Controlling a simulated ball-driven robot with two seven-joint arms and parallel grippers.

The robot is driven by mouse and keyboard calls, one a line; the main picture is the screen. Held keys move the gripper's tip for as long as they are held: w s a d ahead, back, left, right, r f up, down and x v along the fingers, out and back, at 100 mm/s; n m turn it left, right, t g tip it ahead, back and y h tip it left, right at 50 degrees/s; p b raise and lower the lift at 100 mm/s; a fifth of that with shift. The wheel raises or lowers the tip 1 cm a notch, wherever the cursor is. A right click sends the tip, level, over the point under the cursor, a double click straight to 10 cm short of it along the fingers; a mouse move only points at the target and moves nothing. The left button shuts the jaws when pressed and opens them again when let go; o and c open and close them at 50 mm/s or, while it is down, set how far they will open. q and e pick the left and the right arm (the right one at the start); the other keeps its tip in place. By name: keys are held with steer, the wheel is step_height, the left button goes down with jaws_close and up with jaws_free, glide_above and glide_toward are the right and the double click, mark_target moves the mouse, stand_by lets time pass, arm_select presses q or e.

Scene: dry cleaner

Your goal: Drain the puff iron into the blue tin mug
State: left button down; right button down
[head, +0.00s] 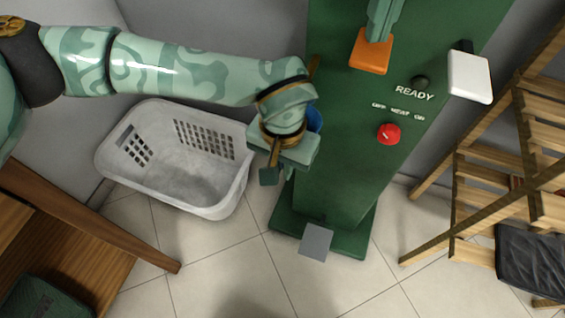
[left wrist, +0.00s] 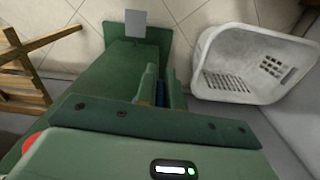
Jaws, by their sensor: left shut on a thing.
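The puff iron is a tall dark green cabinet (head: 340,150) with a READY lamp (head: 420,83) and a red knob (head: 389,133) on its front. My left gripper (head: 275,172) is at the cabinet's left side, at about mid height. It is shut on the blue tin mug (head: 314,119), which shows only as a blue sliver behind the gripper. In the left wrist view blue also shows between the fingers (left wrist: 160,92). The mug's inside and any drain outlet above it are hidden. My right gripper is not in view.
A white laundry basket (head: 215,205) stands on the tiled floor to the left. A grey pedal (head: 316,241) lies at the cabinet's foot. A wooden rack (head: 470,190) is at right, a wooden table (head: 110,235) at lower left. A white box (head: 470,77) juts from the cabinet's right.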

steer(key=shift+f, duration=1.45)
steer(key=shift+r, duration=0.1)
stand_by(3.0)
steer(key=shift+r, duration=3.5)
steer(key=shift+r, duration=0.1)
step_height(320, 180, up, 12)
